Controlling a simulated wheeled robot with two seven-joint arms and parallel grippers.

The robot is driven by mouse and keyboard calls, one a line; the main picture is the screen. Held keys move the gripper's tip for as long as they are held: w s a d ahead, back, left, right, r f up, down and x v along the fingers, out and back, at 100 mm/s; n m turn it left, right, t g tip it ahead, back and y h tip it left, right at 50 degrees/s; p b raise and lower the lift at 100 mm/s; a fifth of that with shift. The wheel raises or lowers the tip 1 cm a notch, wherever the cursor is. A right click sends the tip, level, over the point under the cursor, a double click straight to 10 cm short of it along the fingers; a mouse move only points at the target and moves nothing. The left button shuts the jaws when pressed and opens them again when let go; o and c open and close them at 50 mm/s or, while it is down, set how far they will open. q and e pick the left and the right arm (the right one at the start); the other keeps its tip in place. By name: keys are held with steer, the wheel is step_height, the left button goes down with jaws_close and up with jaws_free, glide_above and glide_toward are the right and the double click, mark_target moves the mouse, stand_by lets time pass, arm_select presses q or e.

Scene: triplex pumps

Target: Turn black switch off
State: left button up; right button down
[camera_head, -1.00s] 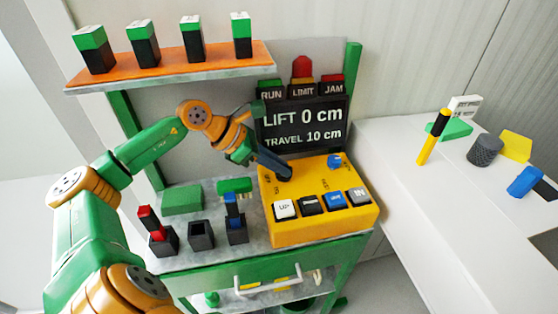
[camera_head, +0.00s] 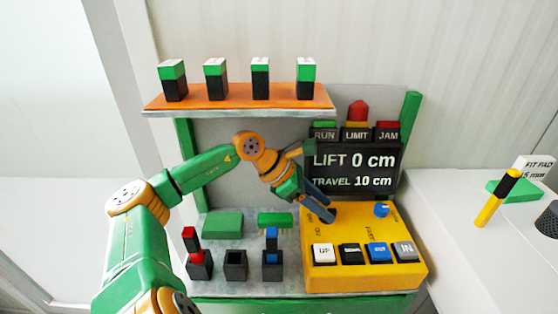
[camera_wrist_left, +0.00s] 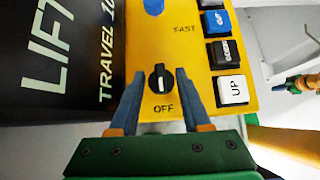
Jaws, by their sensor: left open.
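The black switch (camera_wrist_left: 160,78) is a round knob with a white mark, on the yellow control panel (camera_wrist_left: 185,60), with OFF printed beside it. The white mark lies in line with the OFF label. My left gripper (camera_wrist_left: 160,72) is open, with one finger on each side of the knob; gaps show between fingers and knob. In the head view my left gripper (camera_head: 325,214) reaches down onto the left back part of the panel and mostly hides the switch. A small green and orange arm end, seemingly my right gripper (camera_wrist_left: 298,82), shows at the right edge of the wrist view.
A blue knob (camera_head: 382,209) and a row of push buttons (camera_head: 323,253) share the panel. The display (camera_head: 355,172) reading LIFT 0 cm stands behind. An orange shelf (camera_head: 235,98) is above left. Holders with red and blue pieces (camera_head: 272,262) stand left of the panel.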

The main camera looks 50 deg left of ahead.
arm_select(q)
steer(key=s+a+r+b, duration=0.3)
steer(key=s+a+b, duration=0.7)
steer(key=b, duration=0.3)
steer(key=shift+s, duration=0.8)
steer(key=shift+r, duration=0.1)
steer(key=shift+b, duration=0.3)
